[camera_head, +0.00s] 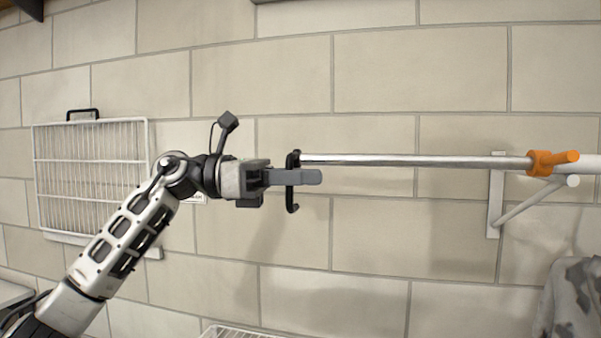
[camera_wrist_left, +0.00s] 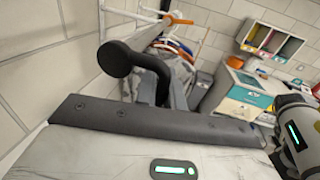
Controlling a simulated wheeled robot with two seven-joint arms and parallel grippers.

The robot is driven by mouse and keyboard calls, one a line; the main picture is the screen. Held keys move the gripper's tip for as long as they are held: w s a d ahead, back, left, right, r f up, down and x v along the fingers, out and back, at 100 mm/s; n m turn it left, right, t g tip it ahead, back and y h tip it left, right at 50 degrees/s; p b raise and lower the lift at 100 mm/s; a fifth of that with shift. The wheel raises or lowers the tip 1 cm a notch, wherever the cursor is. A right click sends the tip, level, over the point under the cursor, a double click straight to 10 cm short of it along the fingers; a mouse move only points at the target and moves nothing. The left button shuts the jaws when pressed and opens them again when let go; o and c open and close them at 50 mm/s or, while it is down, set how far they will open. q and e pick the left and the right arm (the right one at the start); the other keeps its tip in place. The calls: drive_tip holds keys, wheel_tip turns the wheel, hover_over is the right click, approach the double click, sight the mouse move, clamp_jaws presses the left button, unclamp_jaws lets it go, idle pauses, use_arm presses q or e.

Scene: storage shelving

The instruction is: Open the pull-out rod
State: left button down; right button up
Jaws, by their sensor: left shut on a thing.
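The pull-out rod (camera_head: 420,161) is a long silver bar running level along the wall in the head view. Its right end sits in an orange collar (camera_head: 545,163). Its left end carries a black upright handle (camera_head: 292,160). My left gripper (camera_head: 308,177) is shut on this handle, with its grey fingers crossing it just below the rod. In the left wrist view the handle (camera_wrist_left: 120,58) shows as a dark curved piece with a round end, rising behind the dark finger. The finger hides its lower part. My right gripper is not in view.
A white wall bracket (camera_head: 496,192) stands under the rod's right end. A white wire rack (camera_head: 90,170) hangs on the block wall at left. Patterned cloth (camera_head: 573,300) is at lower right. The wrist view shows a cabinet (camera_wrist_left: 245,98) and a wall shelf (camera_wrist_left: 270,40).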

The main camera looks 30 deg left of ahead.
use_arm(q)
drive_tip(key=shift+a, duration=0.25)
drive_tip(key=shift+s, duration=0.1)
drive_tip(key=c, duration=1.8)
unclamp_jaws()
drive_tip(key=shift+o, duration=0.2)
drive_tip(key=b+v, duration=0.3)
drive_tip(key=v, duration=1.3)
drive_tip(key=shift+b, duration=0.35)
